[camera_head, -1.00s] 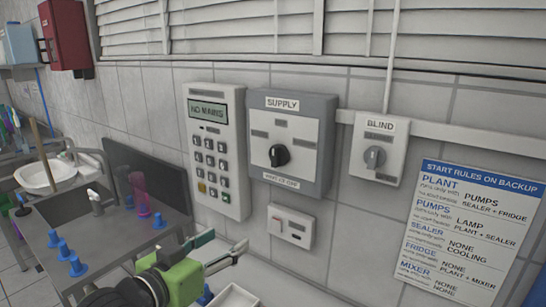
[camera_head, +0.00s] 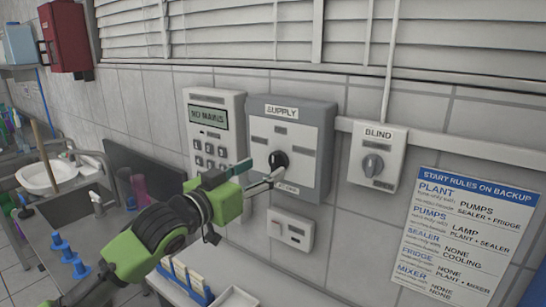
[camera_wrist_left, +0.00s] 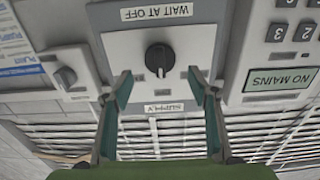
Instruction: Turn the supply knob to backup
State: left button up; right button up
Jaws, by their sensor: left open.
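The black supply knob (camera_head: 279,160) sits in the middle of the grey SUPPLY box (camera_head: 332,150) on the wall. In the left wrist view the box is upside down, with the knob (camera_wrist_left: 160,57) between and ahead of the fingertips. A "WAIT AT OFF" label is on the box. My left gripper (camera_head: 258,174) is open in front of the box's lower left, with its fingers (camera_wrist_left: 160,82) on either side of the knob's line and apart from it. It hides part of the box and keypad. My right gripper is not in view.
A keypad (camera_head: 210,115) reading "NO MAINS" is left of the box. The BLIND switch (camera_head: 373,163) is to the right. A small switch box (camera_head: 290,230) is below. A rules poster (camera_head: 460,225) hangs at right, and a sink (camera_head: 50,175) stands at left.

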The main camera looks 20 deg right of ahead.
aim_at(273, 163)
pick_arm(q)
jog(key=shift+p+x, duration=0.7)
jog(key=shift+x, duration=1.95)
jog(key=c, duration=1.1)
